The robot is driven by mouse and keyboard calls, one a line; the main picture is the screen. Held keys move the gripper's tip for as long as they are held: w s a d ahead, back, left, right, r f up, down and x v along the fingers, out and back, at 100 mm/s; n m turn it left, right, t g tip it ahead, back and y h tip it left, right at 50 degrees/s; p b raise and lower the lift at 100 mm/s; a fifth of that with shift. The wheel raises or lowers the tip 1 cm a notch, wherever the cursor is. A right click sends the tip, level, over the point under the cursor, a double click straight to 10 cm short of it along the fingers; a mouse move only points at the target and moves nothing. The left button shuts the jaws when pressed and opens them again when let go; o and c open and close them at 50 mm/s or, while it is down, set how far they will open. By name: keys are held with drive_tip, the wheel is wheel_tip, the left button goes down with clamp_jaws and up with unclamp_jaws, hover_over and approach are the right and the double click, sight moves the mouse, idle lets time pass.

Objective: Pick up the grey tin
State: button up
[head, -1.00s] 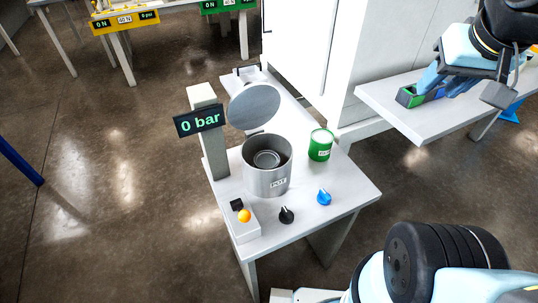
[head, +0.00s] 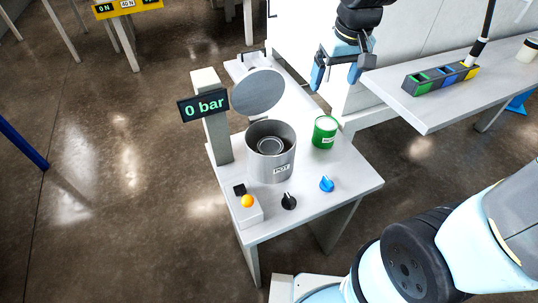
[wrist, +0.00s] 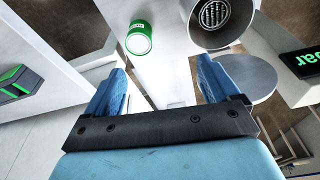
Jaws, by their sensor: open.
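A grey round tin (head: 270,146) sits inside the open metal pot (head: 270,172) on the small bench; the pot's wall hides its sides. In the wrist view the pot (wrist: 240,28) is at the top right, with a dark patterned round thing (wrist: 213,14) inside, seen only in part. My gripper (head: 339,76) is open and empty, in the air above and behind the bench, up and to the right of the pot. In the wrist view its blue fingers (wrist: 160,72) are spread with nothing between them.
The pot's round lid (head: 258,92) stands raised behind it. A post with a "0 bar" display (head: 204,106) is to the left. A green can (head: 325,131) stands right of the pot. A coloured block tray (head: 440,79) lies on the right shelf.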

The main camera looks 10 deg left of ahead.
drive_tip(key=a+f+n+g, duration=0.1)
drive_tip(key=a+f+n, duration=0.1)
drive_tip(key=a+f, duration=0.55)
drive_tip(key=n+g, duration=0.1)
approach(270, 153)
drive_tip(key=w, duration=0.1)
drive_tip(key=w+a, duration=0.1)
drive_tip(key=shift+w+h, duration=0.35)
drive_tip(key=shift+h, duration=0.05)
drive_tip(key=shift+f, duration=6.7)
drive_tip(key=shift+c, duration=0.2)
drive_tip(key=c, duration=0.7)
drive_tip(key=shift+r, duration=0.1)
